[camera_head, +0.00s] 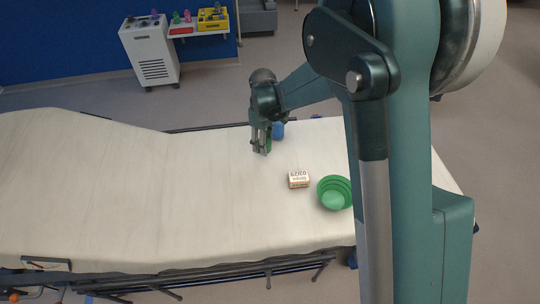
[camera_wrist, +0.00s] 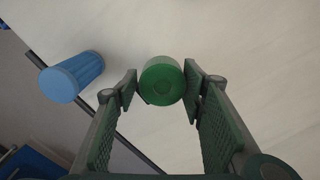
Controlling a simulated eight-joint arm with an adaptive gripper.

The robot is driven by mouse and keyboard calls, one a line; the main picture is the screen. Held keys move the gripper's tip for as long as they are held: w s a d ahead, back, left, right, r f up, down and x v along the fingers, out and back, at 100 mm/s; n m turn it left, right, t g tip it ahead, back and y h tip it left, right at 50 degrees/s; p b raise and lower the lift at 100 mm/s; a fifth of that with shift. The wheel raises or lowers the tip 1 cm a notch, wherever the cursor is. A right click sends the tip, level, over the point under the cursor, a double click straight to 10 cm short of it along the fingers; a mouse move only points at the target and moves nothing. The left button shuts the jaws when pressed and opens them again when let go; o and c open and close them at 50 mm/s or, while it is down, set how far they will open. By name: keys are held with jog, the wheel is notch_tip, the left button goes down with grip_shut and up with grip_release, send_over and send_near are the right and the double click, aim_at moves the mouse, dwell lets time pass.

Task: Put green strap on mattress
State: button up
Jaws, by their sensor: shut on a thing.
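The green strap (camera_wrist: 162,80) appears as a round green roll between the fingers of my gripper (camera_wrist: 160,84) in the wrist view. My gripper is shut on it. In the head view, my gripper (camera_head: 261,150) points down over the far side of the cream mattress (camera_head: 130,200), and only a sliver of the strap (camera_head: 268,145) shows beside the fingers. The mattress also fills most of the wrist view (camera_wrist: 260,50). I cannot tell whether the strap touches the mattress or hangs just above it.
A blue ribbed cup (camera_wrist: 71,76) stands close to my gripper near the mattress's far edge; it also shows in the head view (camera_head: 278,131). A small printed box (camera_head: 298,179) and a green bowl (camera_head: 335,193) are nearer the front right. The mattress's left part is clear.

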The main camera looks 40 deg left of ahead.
jog(key=shift+f, duration=1.4)
jog(key=shift+f, duration=0.15)
jog(key=shift+f+b, duration=0.65)
jog(key=shift+f, duration=1.1)
jog(key=shift+f, duration=0.15)
jog(key=o, duration=0.9)
notch_tip(320, 180, up, 12)
jog(key=shift+r+p, duration=0.2)
jog(key=shift+p, duration=0.95)
